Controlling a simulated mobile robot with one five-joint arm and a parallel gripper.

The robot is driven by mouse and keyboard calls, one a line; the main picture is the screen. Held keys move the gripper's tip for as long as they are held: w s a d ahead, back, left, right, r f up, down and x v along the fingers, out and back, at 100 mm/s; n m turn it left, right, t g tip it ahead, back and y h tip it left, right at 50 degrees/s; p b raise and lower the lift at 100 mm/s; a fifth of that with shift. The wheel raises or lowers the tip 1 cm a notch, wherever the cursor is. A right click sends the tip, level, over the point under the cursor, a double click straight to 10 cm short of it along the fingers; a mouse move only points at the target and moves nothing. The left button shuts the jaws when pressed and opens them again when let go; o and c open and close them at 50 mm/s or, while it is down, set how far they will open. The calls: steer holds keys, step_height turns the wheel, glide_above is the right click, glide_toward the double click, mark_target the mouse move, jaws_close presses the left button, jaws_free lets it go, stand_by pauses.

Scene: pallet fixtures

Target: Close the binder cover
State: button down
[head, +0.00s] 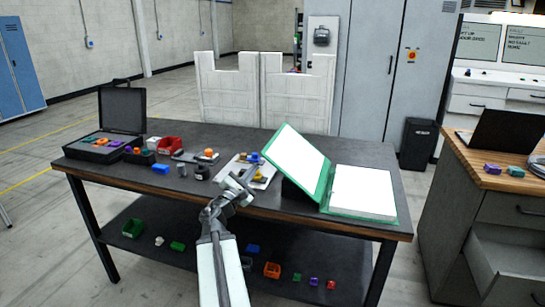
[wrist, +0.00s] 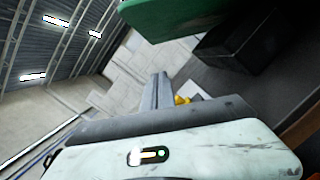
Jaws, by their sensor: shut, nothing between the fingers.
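The green binder (head: 327,198) lies open at the right of the dark workbench. Its cover (head: 296,165) stands tilted up toward the left, its white inner face showing, with a dark wedge-like block under it. White pages (head: 362,190) lie flat on the right half.
A light plate (head: 262,182) with small yellow and blue parts lies just behind my gripper. An open black case (head: 122,112), a red bin (head: 170,143) and several small parts fill the left of the bench. The lower shelf (head: 190,225) holds small bins.

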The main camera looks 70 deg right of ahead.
steer(key=s+d+r+p, duration=0.3)
steer(key=d+r+p, duration=0.2)
steer(key=d, duration=0.4)
steer(key=shift+s+d+r, duration=0.15)
steer(key=shift+s+d, duration=0.2)
steer(key=shift+d, duration=0.05)
